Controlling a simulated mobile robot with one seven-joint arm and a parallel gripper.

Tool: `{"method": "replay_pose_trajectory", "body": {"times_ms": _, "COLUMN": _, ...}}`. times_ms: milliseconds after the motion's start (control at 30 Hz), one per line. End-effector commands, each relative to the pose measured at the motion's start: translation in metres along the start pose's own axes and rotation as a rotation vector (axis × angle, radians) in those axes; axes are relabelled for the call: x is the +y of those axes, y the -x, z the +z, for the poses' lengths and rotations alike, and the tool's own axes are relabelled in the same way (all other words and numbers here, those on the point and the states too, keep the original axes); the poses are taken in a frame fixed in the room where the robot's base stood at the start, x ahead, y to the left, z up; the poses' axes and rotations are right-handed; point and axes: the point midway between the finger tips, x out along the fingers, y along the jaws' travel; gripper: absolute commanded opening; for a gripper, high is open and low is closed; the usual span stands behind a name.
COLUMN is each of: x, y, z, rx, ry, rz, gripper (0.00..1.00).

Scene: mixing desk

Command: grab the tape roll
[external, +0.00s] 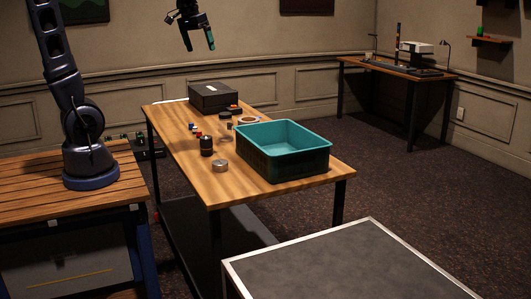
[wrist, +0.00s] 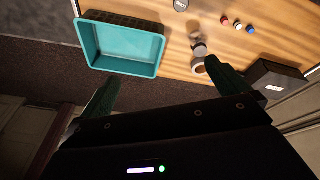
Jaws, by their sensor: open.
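The tape roll (external: 242,122) looks like a pale ring lying flat on the wooden table, just behind the teal bin in the external view. In the wrist view, a pale ring (wrist: 197,71) that looks like the same roll shows close to the tip of the right-hand finger, which partly overlaps its edge. My gripper (external: 199,43) hangs high above the far end of the table, well clear of everything on it. Its two green-tipped fingers are spread apart and empty in the wrist view (wrist: 160,72).
The teal bin (external: 245,143) takes up the table's near right part. A black box (external: 213,98) stands at the far end. A dark cylinder (external: 206,146), a silver tin (external: 220,166) and several small coloured items lie on the left. The table's near left corner is clear.

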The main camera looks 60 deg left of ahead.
Motion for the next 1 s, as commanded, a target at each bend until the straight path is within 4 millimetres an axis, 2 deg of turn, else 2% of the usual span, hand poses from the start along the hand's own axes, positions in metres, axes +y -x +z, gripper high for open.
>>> {"method": "replay_pose_trajectory", "body": {"times_ms": 100, "x": -0.002, "y": -0.016, "z": -0.035, "rx": -0.021, "ry": 0.072, "rz": -0.012, "gripper": 1.0}}
{"method": "replay_pose_trajectory", "body": {"times_ms": 467, "x": -0.018, "y": -0.078, "z": -0.131, "rx": -0.072, "ry": 0.287, "rz": -0.051, "gripper": 1.0}}
{"method": "replay_pose_trajectory", "body": {"times_ms": 767, "x": -0.044, "y": -0.148, "z": -0.202, "rx": -0.11, "ry": 0.463, "rz": -0.091, "gripper": 1.0}}
{"method": "replay_pose_trajectory", "body": {"times_ms": 1000, "x": -0.074, "y": -0.214, "z": -0.25, "rx": -0.138, "ry": 0.603, "rz": -0.125, "gripper": 1.0}}
